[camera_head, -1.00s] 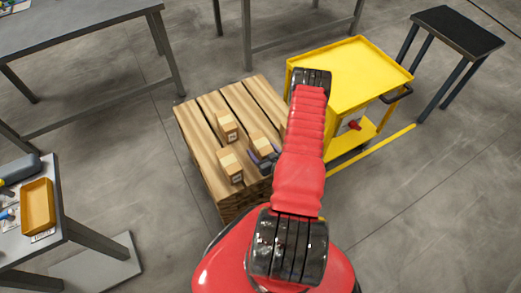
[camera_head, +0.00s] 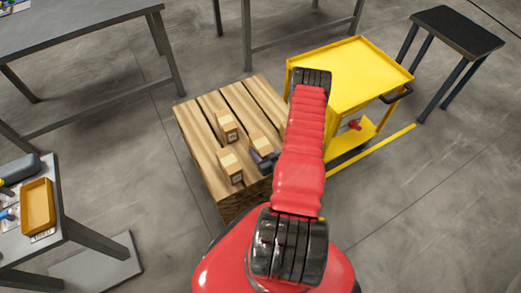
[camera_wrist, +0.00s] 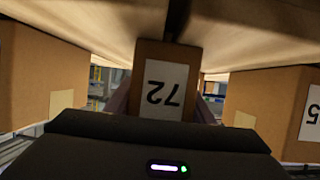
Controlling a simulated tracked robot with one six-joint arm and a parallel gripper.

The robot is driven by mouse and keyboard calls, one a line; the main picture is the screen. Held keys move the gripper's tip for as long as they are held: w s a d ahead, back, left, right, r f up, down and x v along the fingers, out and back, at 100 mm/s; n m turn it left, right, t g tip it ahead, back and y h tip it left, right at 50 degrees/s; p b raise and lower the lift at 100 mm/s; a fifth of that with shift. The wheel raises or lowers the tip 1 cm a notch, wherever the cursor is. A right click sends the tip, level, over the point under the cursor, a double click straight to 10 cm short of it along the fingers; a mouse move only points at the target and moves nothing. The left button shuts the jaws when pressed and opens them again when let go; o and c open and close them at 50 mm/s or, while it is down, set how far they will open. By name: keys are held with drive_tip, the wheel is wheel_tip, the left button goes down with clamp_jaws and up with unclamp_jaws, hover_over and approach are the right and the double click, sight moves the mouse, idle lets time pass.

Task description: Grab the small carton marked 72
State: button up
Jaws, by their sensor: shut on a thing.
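The small carton marked 72 (camera_wrist: 163,84) is straight ahead in the wrist view, between my gripper's fingers, its label upside down in the picture. My gripper (camera_wrist: 163,112) is shut on it, with a finger at each side. In the head view the carton (camera_head: 260,142) is the right-hand one of three on the wooden pallet stack, and my gripper (camera_head: 266,160) is at its near right side, partly hidden by my arm. I cannot tell whether the carton is clear of the boards.
Two other cartons (camera_head: 227,126) (camera_head: 230,167) stand close by to the left on the pallet stack (camera_head: 203,136). In the wrist view, cartons flank the held one on the left (camera_wrist: 40,75) and right (camera_wrist: 275,105). A yellow cart (camera_head: 355,75) stands right of the stack.

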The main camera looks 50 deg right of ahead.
sight(261, 142)
drive_tip(key=shift+r, duration=0.1)
drive_tip(key=shift+r, duration=4.95)
